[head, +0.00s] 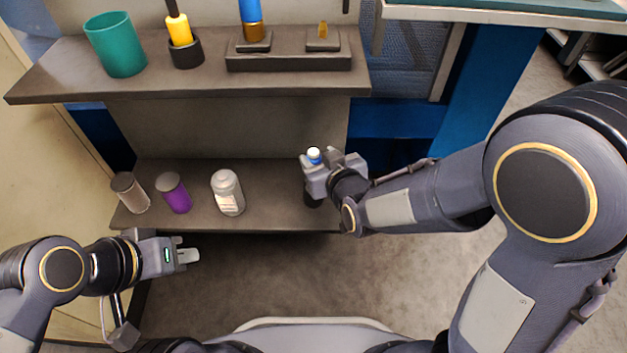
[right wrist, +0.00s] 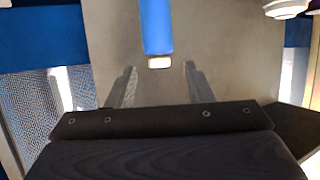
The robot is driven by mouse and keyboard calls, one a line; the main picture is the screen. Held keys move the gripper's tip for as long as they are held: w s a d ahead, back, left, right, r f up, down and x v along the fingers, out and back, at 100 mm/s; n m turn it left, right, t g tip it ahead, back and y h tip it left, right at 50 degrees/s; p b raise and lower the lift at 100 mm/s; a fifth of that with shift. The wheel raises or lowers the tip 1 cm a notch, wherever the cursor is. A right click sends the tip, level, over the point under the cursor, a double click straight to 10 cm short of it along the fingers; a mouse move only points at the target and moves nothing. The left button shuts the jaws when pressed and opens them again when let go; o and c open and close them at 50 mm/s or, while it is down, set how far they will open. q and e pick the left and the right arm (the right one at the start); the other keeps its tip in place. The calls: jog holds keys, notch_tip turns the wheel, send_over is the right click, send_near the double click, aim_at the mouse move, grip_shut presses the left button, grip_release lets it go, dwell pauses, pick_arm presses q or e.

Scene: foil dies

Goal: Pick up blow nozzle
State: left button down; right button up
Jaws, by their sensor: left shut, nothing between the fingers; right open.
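The blow nozzle (head: 314,155) appears to be the slim blue thing with a white tip at the right end of the lower shelf. In the right wrist view the blue body (right wrist: 157,28) comes down from the top edge, its pale tip level with the fingertips. My right gripper (head: 318,168) is open, its fingers on either side of the nozzle with gaps showing. A dark holder shows below, and the gripper hides much of the nozzle in the head view. My left gripper (head: 188,256) is shut and empty, in front of the lower shelf's left part.
On the lower shelf (head: 270,205) stand a grey-brown jar (head: 130,193), a purple jar (head: 175,193) and a white bottle (head: 228,193). The upper shelf (head: 110,88) holds a teal cup (head: 116,45), a yellow-handled tool (head: 179,30) in a dark cup, and a dark block (head: 288,62) with a blue tool (head: 250,12).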

aim_at(315, 155)
jog(key=b+x, duration=0.1)
jog(key=x, duration=0.3)
jog(key=shift+f, duration=0.15)
grip_shut()
